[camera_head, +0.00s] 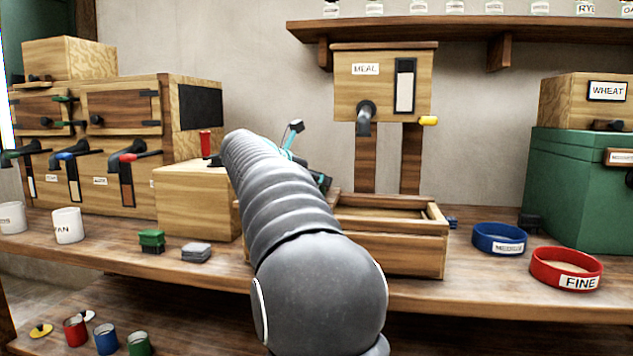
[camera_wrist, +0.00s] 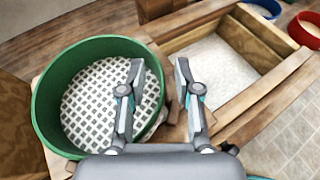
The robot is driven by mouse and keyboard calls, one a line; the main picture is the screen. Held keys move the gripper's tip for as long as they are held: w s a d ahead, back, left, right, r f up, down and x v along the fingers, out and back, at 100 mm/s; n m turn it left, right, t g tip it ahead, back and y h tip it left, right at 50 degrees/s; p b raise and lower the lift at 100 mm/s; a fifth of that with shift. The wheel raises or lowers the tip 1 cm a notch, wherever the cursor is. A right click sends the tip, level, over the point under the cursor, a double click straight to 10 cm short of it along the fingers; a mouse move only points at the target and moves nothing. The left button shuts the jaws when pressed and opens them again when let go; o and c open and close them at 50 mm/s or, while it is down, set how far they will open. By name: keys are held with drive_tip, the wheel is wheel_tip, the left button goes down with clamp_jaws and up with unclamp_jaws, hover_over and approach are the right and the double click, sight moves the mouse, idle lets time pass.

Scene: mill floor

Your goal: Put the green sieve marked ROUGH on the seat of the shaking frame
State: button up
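The green sieve (camera_wrist: 52,88), a round rim with a pale mesh, fills the left of the wrist view. It lies flat on or just above a light wooden piece (camera_wrist: 57,165); I cannot tell whether that is the seat. No ROUGH label shows. My gripper (camera_wrist: 160,65) is open, with the sieve's right wall between its fingers: the left finger is over the mesh, the right one outside. Contact is unclear. In the head view my arm hides the sieve and most of my gripper. A wooden frame with an open tray (camera_head: 395,245), perhaps the shaking frame, stands right of my arm.
A blue sieve (camera_head: 499,238) and a red sieve marked FINE (camera_head: 566,270) lie right of the tray. The MEAL box (camera_head: 382,85) with its spout stands above the tray. A wooden block (camera_head: 190,200), a green stack (camera_head: 151,241) and a grey stack (camera_head: 196,252) are left of my arm.

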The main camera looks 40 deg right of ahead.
drive_tip(key=v, duration=1.2)
drive_tip(key=shift+p, duration=0.4)
drive_tip(key=shift+s+f, duration=0.1)
drive_tip(key=s+a+f+m+t+y, duration=0.1)
drive_tip(key=s+a+f+m+y, duration=0.5)
drive_tip(key=s+a+f+m, duration=0.4)
drive_tip(key=s+a+f+m+t+y, duration=0.2)
drive_tip(key=s+a+f+m+y, duration=0.5)
drive_tip(key=f, duration=1.4)
drive_tip(key=s+a+m, duration=0.3)
drive_tip(key=s+a, duration=0.4)
drive_tip(key=s, duration=0.2)
drive_tip(key=shift+s+f+t, duration=0.3)
drive_tip(key=shift+f, duration=0.05)
